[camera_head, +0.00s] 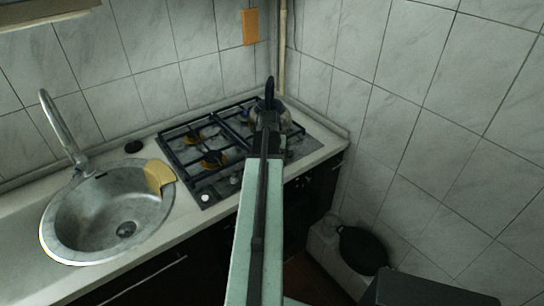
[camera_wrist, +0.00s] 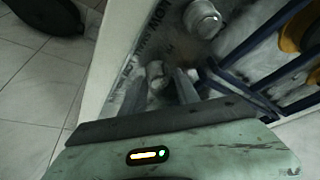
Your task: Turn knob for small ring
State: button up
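The gas hob (camera_head: 185,160) is set in the pale counter, with dark grates and several burners. A light knob (camera_head: 205,197) and another knob (camera_head: 234,180) show along its front edge. My gripper (camera_head: 269,92) reaches over the hob's right part and hides some of it. In the wrist view my gripper (camera_wrist: 162,88) has its fingers apart, low over the steel hob surface. A short round knob (camera_wrist: 155,72) stands between or just beyond the fingers, nearer the left one. Contact is unclear. Another knob (camera_wrist: 203,18) stands farther up. Which burner each knob serves is not visible.
A round steel sink (camera_head: 75,215) with a tap (camera_head: 62,130) and a yellow cloth (camera_head: 158,175) lies left of the hob. A metal pot (camera_head: 285,117) is partly hidden behind my gripper. Tiled walls close in behind and right. A dark pan (camera_head: 362,250) is low at right.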

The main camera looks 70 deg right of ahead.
jog(key=shift+o, duration=0.8)
jog(key=p+v, duration=0.7)
jog(key=shift+a+r, duration=0.2)
jog(key=shift+r, duration=0.15)
